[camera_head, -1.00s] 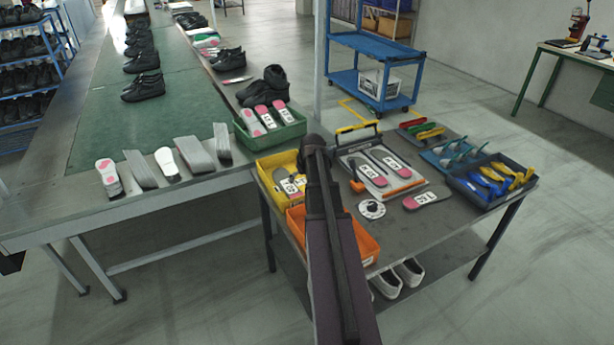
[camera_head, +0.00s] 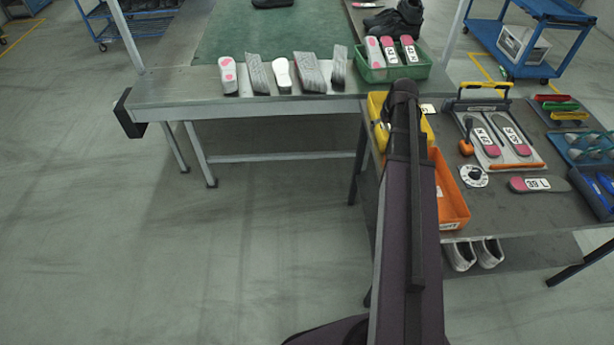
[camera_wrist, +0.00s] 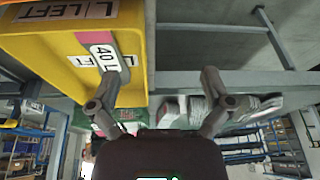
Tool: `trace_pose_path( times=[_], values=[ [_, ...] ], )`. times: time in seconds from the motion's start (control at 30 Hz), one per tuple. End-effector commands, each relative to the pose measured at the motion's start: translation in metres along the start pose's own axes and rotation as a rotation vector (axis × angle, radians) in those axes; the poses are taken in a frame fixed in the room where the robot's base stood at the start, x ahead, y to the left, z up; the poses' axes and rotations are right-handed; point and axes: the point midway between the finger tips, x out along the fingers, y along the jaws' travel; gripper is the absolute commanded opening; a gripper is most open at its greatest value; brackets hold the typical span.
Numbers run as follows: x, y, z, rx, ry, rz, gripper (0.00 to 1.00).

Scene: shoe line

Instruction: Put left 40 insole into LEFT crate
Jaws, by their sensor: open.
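The left 40 insole (camera_wrist: 95,42), pink with a white "40 L" label, shows at the yellow LEFT crate (camera_wrist: 30,60) in the wrist view. It overlaps the crate's yellow surface; I cannot tell how deep it sits. My gripper (camera_wrist: 160,78) is open, with its fingers spread wide and nothing between them. Its left finger crosses in front of the insole's lower end.
An orange crate (camera_head: 455,203) stands in front of the yellow one. A green crate (camera_head: 378,74) holds three insoles. A tray with insoles (camera_head: 535,166), a round dial (camera_head: 474,177) and a loose 39 insole (camera_head: 537,185) lie on the cart. Floor at left is clear.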

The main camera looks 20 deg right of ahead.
Motion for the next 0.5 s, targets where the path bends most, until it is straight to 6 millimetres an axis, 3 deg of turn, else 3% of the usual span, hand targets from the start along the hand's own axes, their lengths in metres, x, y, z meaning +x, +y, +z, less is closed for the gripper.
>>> trace_pose_path(
  times=[0.03, 0.1, 0.5],
  values=[
    [-0.001, -0.025, 0.009, -0.014, -0.018, -0.008, 1.00],
    [-0.002, -0.052, 0.018, -0.025, -0.044, -0.015, 1.00],
    [-0.013, -0.189, 0.084, -0.087, -0.188, -0.029, 1.00]
  ],
)
